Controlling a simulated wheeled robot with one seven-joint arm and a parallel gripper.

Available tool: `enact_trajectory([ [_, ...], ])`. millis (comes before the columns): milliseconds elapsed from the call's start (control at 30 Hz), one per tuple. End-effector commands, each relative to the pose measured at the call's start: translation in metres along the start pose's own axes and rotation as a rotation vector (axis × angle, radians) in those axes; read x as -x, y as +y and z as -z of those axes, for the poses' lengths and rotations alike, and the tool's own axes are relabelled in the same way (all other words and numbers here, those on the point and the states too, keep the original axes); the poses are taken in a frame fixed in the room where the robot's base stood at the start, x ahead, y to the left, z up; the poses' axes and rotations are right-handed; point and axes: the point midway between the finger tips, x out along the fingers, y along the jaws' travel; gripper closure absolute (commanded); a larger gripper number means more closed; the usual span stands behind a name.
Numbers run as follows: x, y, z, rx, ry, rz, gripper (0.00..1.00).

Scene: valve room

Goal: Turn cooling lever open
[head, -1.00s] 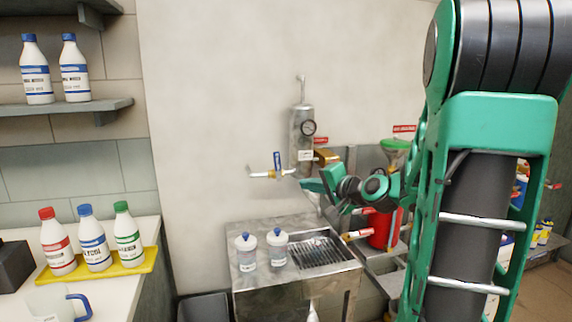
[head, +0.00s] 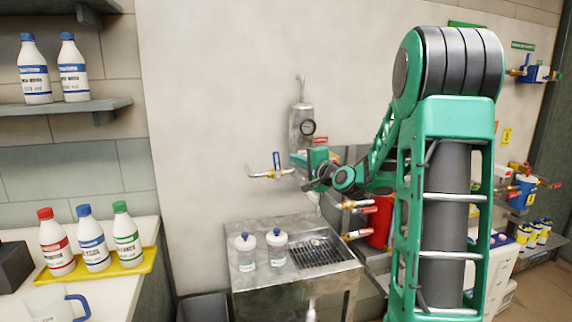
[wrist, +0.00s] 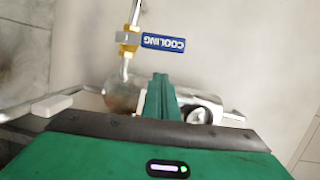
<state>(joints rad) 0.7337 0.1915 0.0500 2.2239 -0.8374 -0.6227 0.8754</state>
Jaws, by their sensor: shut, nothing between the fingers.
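The cooling lever (head: 277,161) is a small blue handle on a brass valve on a thin wall pipe. In the head view it points up, across the pipe (head: 258,174). In the wrist view the blue lever (wrist: 163,42), lettered COOLING, sticks out sideways from the valve, across the pipe. My gripper (head: 295,159) is just right of the lever, close to it in the picture. In the wrist view my gripper's fingers (wrist: 160,82) are shut together and empty, pointing toward the lever, with a visible gap between them and it.
A metal tank with a gauge (head: 307,127) stands behind my gripper. Red-handled valves (head: 360,234) lie below right. Two capped jars (head: 277,247) stand on the steel bench (head: 255,285). Bottles (head: 92,240) stand on a yellow tray at left. The wall left of the lever is clear.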

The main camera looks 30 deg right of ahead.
Motion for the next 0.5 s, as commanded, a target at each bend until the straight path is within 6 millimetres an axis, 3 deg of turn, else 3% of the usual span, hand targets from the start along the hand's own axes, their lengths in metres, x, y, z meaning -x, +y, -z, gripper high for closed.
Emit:
enact_trajectory([
  [200,-0.005,-0.001,-0.025,0.002,-0.001,0.002,1.0],
  [500,-0.006,-0.001,-0.03,0.001,0.0,0.002,1.0],
])
